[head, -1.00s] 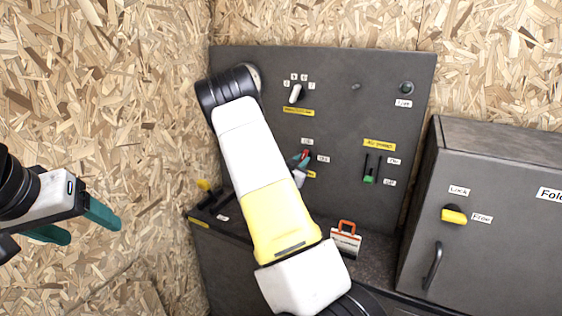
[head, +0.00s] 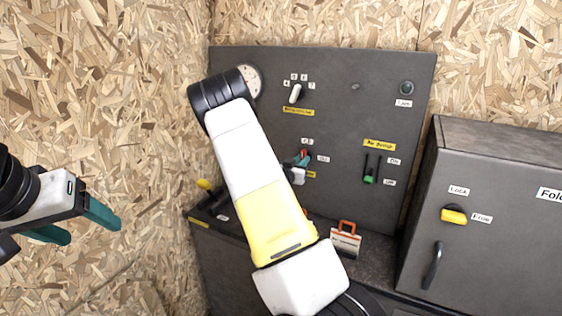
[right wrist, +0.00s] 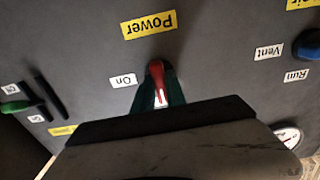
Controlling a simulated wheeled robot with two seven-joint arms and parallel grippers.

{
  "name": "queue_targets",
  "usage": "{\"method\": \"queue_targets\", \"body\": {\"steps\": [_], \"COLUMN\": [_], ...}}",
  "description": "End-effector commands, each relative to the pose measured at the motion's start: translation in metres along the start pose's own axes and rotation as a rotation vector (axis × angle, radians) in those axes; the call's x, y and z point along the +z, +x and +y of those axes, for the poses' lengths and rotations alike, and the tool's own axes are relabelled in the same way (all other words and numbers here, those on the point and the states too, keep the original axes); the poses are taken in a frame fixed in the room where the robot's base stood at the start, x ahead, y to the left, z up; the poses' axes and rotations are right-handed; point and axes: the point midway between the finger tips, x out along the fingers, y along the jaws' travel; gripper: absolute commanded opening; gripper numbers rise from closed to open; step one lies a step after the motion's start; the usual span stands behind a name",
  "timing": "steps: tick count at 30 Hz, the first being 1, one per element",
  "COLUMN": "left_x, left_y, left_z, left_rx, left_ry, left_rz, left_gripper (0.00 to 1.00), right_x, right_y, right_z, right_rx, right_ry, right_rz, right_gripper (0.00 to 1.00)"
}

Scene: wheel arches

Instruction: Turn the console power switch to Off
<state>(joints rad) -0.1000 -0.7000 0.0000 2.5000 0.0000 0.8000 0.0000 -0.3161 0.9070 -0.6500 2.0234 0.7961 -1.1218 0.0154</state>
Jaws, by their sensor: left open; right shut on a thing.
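The power switch has a red handle with a white mark at its tip, on the grey console panel (head: 350,115). In the right wrist view, which shows the panel upside down, the red handle (right wrist: 156,75) sits between the teal fingers of my right gripper (right wrist: 160,95), which is shut on it. Its white tip points down there, away from the yellow Power label (right wrist: 149,25). The On label (right wrist: 123,80) is beside it. In the head view, a second small label (head: 307,141) sits above the switch. My left gripper (head: 85,222) is open and empty at the left.
A rotary selector (head: 295,94) is above the switch, and a green slider (head: 369,179) is to its right. A grey cabinet (head: 500,150) with a yellow knob stands at the right. A blue knob (right wrist: 308,45) is nearby.

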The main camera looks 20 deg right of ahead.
Motion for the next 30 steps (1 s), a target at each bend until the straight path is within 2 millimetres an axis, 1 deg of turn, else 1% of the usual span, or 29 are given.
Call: {"method": "queue_targets", "body": {"steps": [1, 2, 3, 5, 13, 16, 20, 24, 27, 30], "left_x": [0.000, 0.000, 0.000, 0.000, 0.000, 0.000, 0.000, 0.000, 0.000, 0.000], "left_y": [0.000, 0.000, 0.000, 0.000, 0.000, 0.000, 0.000, 0.000, 0.000, 0.000], "left_z": [0.000, 0.000, 0.000, 0.000, 0.000, 0.000, 0.000, 0.000, 0.000, 0.000], "left_rx": [0.000, 0.000, 0.000, 0.000, 0.000, 0.000, 0.000, 0.000, 0.000, 0.000], "left_ry": [0.000, 0.000, 0.000, 0.000, 0.000, 0.000, 0.000, 0.000, 0.000, 0.000], "left_rz": [0.000, 0.000, 0.000, 0.000, 0.000, 0.000, 0.000, 0.000, 0.000, 0.000], "left_gripper": [0.67, 0.67, 0.67, 0.67, 0.67, 0.67, 0.67, 0.67, 0.67, 0.67], "right_x": [0.002, 0.002, 0.002, 0.001, 0.001, 0.001, 0.001, 0.001, 0.001, 0.001], "right_y": [-0.001, -0.001, -0.001, -0.001, 0.000, -0.005, -0.022, -0.048, -0.062, -0.073], "right_z": [0.000, 0.000, 0.000, 0.000, 0.000, -0.001, -0.001, -0.001, -0.001, -0.001], "right_rx": [-0.001, -0.001, -0.001, -0.001, -0.001, -0.001, -0.003, -0.004, -0.002, -0.003], "right_ry": [-0.003, -0.003, -0.003, -0.003, -0.001, 0.000, -0.001, -0.002, -0.001, -0.001], "right_rz": [-0.003, -0.003, -0.003, -0.003, -0.001, -0.001, -0.003, -0.004, -0.003, -0.002], "right_gripper": [0.00, 0.20, 0.28, 0.38, 0.38, 0.38, 0.38, 0.38, 0.38, 0.38]}}
